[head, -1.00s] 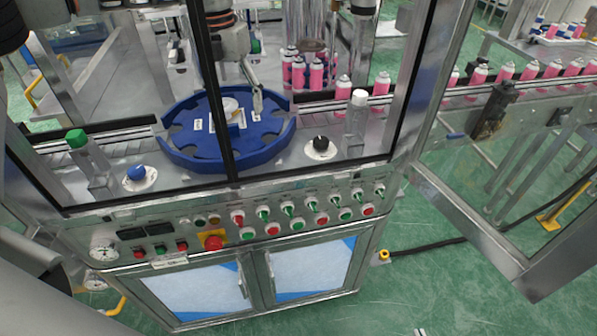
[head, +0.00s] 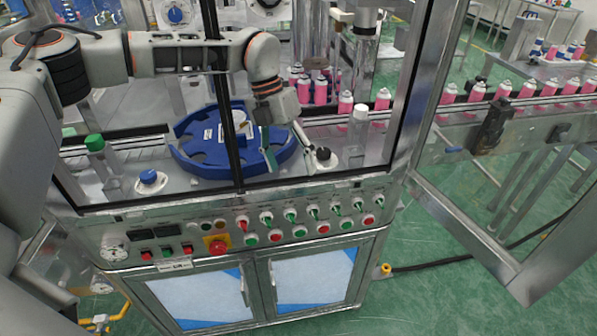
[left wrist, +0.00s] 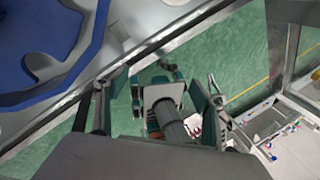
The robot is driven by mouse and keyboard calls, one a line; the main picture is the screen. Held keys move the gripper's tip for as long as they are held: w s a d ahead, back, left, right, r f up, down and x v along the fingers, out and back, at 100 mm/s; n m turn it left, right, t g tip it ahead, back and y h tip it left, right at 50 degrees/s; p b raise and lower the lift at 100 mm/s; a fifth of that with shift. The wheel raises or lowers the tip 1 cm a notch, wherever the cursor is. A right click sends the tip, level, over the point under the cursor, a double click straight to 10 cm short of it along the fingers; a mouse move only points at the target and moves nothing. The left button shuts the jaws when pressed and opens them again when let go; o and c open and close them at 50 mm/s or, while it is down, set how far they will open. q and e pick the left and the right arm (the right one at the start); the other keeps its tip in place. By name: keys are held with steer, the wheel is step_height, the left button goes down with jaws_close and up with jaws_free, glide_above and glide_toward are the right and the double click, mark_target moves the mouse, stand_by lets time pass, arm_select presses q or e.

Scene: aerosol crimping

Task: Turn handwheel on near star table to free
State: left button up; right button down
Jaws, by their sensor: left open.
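The near star table is a blue notched disc (head: 200,160) inside the machine in the head view. Its blue edge also fills the upper left of the left wrist view (left wrist: 70,70). A black knob (head: 323,153) on a white round plate stands just right of the disc. A blue knob (head: 148,176) on a similar plate stands to its left. I cannot tell which knob is the handwheel. My left gripper (head: 290,152) hangs over the disc's right edge, fingers apart and empty, close to the black knob. Its spread fingers also show in the left wrist view (left wrist: 162,82). My right gripper is not visible.
A dark frame post (head: 222,90) stands in front of the disc. A clear post with a white cap (head: 358,125) is right of the black knob; a green-capped post (head: 97,150) is at left. Pink cans (head: 500,90) line the conveyor. An open glass door (head: 500,190) stands at right.

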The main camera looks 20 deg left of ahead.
arm_select(q)
steer(key=shift+s+d+f+h, duration=0.15)
steer(key=shift+s+d+f, duration=0.1)
steer(key=shift+d, duration=0.35)
steer(key=shift+s+d+f+h, duration=0.15)
steer(key=shift+s+d+f, duration=0.05)
steer(key=shift+d, duration=0.35)
